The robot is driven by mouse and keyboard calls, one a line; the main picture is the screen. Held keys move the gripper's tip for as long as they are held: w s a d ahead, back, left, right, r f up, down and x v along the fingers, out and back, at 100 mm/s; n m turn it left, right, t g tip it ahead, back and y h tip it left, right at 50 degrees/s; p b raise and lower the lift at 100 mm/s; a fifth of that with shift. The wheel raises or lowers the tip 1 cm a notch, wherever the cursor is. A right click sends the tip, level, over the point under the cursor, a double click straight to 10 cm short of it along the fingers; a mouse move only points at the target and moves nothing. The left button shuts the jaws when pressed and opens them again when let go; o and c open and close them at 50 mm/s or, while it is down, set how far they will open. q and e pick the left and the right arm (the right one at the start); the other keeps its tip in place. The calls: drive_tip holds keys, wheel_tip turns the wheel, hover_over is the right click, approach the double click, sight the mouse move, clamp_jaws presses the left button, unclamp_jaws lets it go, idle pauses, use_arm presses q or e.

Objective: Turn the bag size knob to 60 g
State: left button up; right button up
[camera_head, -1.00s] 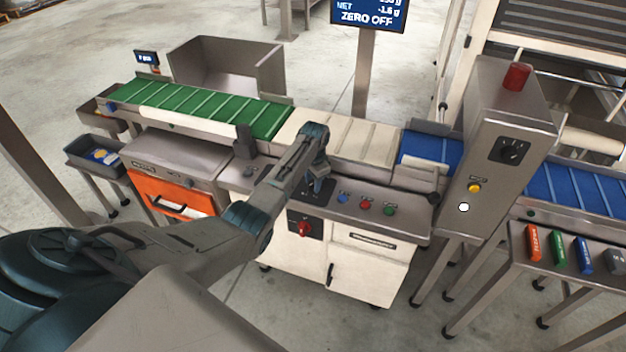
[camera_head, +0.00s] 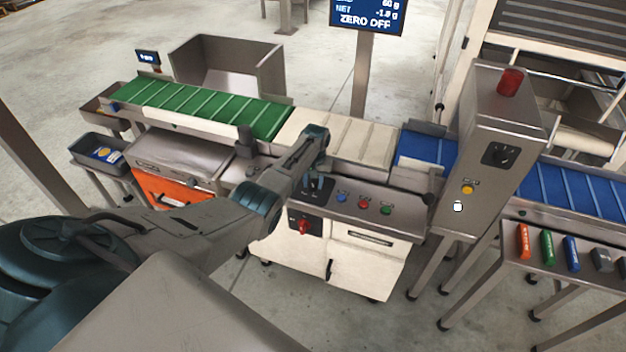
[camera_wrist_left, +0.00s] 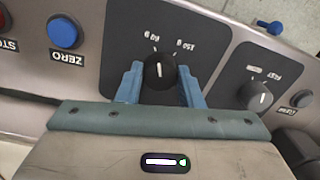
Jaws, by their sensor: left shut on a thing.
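The bag size knob (camera_wrist_left: 160,74) is black and round, on a dark plate marked 60 g and 150 g in the left wrist view. Its white line points up, slightly towards the 60 g mark. My left gripper (camera_wrist_left: 160,84) has its blue fingers on both sides of the knob and is shut on it. In the head view my left gripper (camera_head: 317,188) is at the control panel (camera_head: 405,205) and hides the knob. The display (camera_head: 368,16) reads 60 g on its cut-off top line. My right gripper is not in view.
A second knob (camera_wrist_left: 257,96) and the blue ZERO button (camera_wrist_left: 63,32) flank the plate. A red switch (camera_head: 304,227) is below on the cabinet front. The green belt (camera_head: 200,107) and white belt (camera_head: 340,134) run behind the panel.

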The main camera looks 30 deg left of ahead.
sight(314, 183)
use_arm(q)
drive_tip(key=shift+n, duration=0.6)
drive_tip(key=o, duration=1)
drive_tip(key=shift+c, duration=0.2)
wheel_tip(314, 183, up, 11)
drive_tip(key=shift+w+d, duration=0.15)
drive_tip(key=shift+f, duration=0.1)
